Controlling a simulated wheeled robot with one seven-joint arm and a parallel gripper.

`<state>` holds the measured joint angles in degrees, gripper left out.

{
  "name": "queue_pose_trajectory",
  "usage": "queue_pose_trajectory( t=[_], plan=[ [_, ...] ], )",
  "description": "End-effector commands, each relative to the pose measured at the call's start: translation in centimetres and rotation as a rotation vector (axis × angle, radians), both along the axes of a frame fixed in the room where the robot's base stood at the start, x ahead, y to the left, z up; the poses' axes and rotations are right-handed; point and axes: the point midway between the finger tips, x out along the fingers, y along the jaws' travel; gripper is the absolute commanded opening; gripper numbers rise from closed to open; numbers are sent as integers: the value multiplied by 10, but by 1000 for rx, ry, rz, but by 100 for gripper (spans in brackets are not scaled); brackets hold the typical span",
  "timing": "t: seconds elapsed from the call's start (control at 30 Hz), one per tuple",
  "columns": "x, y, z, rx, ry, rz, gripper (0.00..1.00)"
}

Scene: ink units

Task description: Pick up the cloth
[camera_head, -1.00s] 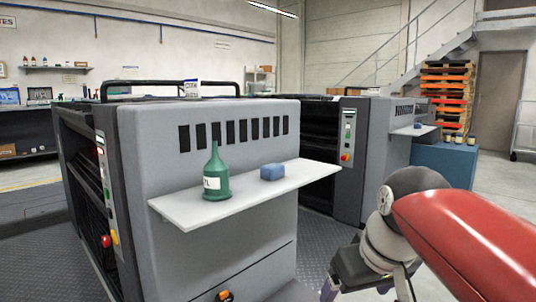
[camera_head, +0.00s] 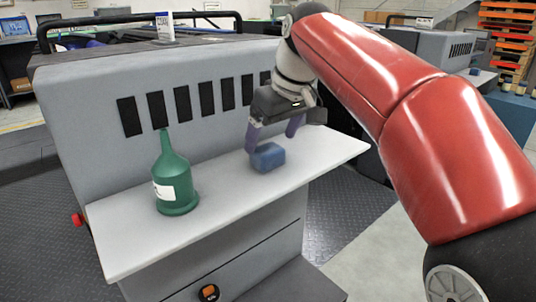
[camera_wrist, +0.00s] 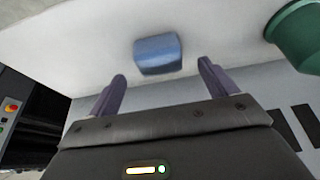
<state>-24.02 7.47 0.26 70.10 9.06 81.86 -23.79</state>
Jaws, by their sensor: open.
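A small blue block-like folded cloth (camera_head: 267,157) lies on the white shelf (camera_head: 225,200) on the side of the grey machine. It also shows in the wrist view (camera_wrist: 158,54), beyond my fingertips. My gripper (camera_head: 275,138) is open and empty, above the shelf and just over the cloth, with its purple fingers pointing down. In the wrist view my two fingers (camera_wrist: 162,72) are spread apart, with the cloth lying between their lines and ahead of them. I cannot tell whether any finger touches it.
A green bottle (camera_head: 174,182) with a narrow spout and white label stands on the shelf left of the cloth. It shows at the upper right in the wrist view (camera_wrist: 300,35). The grey machine's slotted wall (camera_head: 80,95) rises behind the shelf. The shelf's right end is bare.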

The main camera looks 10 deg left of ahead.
Motion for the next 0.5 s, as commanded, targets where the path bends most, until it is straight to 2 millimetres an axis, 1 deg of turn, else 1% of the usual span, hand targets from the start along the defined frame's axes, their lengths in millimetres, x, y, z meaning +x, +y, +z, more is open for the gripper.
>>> queue_pose_trajectory(
  t=[0.03, 0.2, 0.3, 0.4, 0.5],
  plan=[
    [1, 2, -8, -1, 2, 0, 85],
    [9, 10, -32, -1, 2, -1, 85],
    [12, 13, -42, 0, 1, -1, 85],
    [14, 14, -46, 0, 0, -2, 85],
    [14, 14, -46, 0, 0, -2, 85]
  ],
)
